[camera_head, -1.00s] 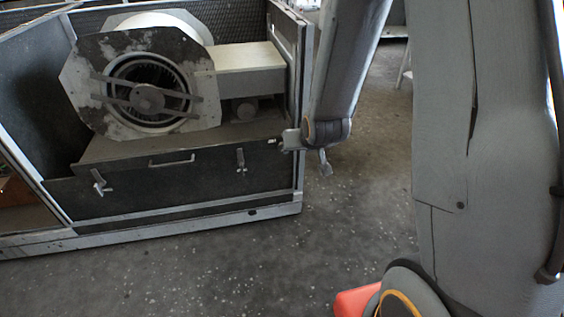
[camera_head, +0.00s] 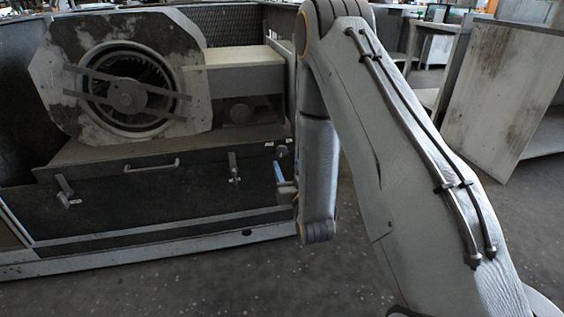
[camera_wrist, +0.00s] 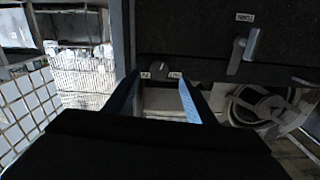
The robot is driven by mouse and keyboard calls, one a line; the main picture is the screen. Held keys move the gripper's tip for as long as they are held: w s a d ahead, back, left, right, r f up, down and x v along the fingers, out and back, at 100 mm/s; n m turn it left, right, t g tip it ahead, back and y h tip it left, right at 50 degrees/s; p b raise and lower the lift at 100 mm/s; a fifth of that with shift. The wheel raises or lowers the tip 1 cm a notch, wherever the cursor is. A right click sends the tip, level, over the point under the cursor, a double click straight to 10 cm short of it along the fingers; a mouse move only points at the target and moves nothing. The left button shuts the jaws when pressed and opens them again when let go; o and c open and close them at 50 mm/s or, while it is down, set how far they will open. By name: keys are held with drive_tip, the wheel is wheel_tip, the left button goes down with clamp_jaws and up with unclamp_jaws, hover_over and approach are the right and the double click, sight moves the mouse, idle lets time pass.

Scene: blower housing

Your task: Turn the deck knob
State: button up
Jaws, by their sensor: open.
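The deck knob is a small dark round knob (camera_head: 283,151) at the upper right end of the blower housing's dark front panel (camera_head: 150,205), beside a small white label. It also shows in the wrist view as a dark knob (camera_wrist: 159,69) with pale labels beside it. My gripper (camera_wrist: 158,80) is open and empty. In the wrist view the knob appears between its fingertips, apparently just beyond them; contact cannot be told. In the head view my gripper (camera_head: 280,178) is just below the knob, near the panel's right end.
A latch (camera_head: 233,167) is left of the knob, and shows in the wrist view as a grey lever (camera_wrist: 250,45). A bar handle (camera_head: 152,165) and another latch (camera_head: 65,192) are farther left. The blower (camera_head: 125,95) sits above. A grey cabinet (camera_head: 500,95) stands at right.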

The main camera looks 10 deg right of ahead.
sight(282, 153)
drive_tip(key=w+b, duration=0.2)
drive_tip(key=w, duration=0.5)
drive_tip(key=shift+w, duration=0.2)
drive_tip(key=c, duration=1)
drive_tip(key=shift+c, duration=0.2)
